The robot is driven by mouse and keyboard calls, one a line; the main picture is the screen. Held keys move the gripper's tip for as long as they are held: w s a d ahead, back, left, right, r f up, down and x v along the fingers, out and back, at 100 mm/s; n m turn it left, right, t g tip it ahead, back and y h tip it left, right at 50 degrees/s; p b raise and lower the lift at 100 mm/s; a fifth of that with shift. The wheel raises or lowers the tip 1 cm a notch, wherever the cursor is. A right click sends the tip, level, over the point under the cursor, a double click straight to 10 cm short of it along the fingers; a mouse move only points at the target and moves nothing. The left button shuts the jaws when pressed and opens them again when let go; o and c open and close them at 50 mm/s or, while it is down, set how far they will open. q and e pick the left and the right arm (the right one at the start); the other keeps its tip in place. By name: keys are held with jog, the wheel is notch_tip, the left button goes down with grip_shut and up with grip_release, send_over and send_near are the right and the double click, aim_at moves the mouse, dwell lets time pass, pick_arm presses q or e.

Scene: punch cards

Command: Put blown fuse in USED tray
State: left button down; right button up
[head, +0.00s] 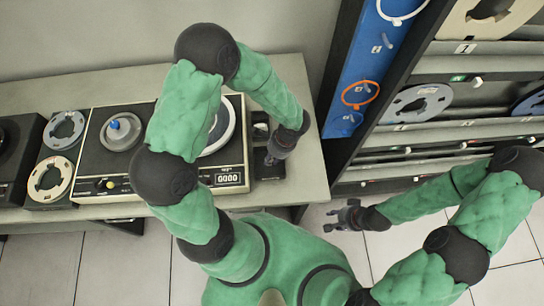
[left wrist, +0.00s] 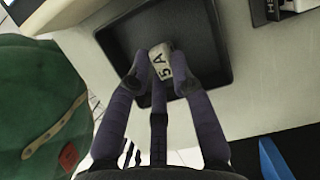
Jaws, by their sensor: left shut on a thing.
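My left gripper (head: 270,158) is at the right end of the bench, beside the tape machine. In the left wrist view its fingers (left wrist: 163,82) are closed around a pale fuse (left wrist: 161,60) marked "5 A". The fuse is over a square black tray (left wrist: 224,65); I cannot tell whether it touches the floor of the tray. No USED label is readable. My right gripper (head: 340,216) is open and empty, low over the floor in front of the rack.
The tape machine (head: 104,182) with a counter and reels fills the bench left of my left gripper. Loose reels (head: 64,131) lie further left. A rack (head: 440,140) with reels and a blue panel (head: 362,65) stands at the right. A bare bench strip (head: 305,178) lies right of the gripper.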

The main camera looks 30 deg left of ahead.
aim_at(272, 159)
pick_arm(q)
jog(key=shift+f+b, duration=0.5)
jog(key=shift+f, duration=0.1)
jog(key=c, duration=1)
grip_release()
jog(key=c, duration=0.4)
jog(key=shift+o, duration=0.2)
jog(key=shift+r, duration=0.15)
jog(key=shift+r+p, duration=3.2)
jog(key=shift+r, duration=0.75)
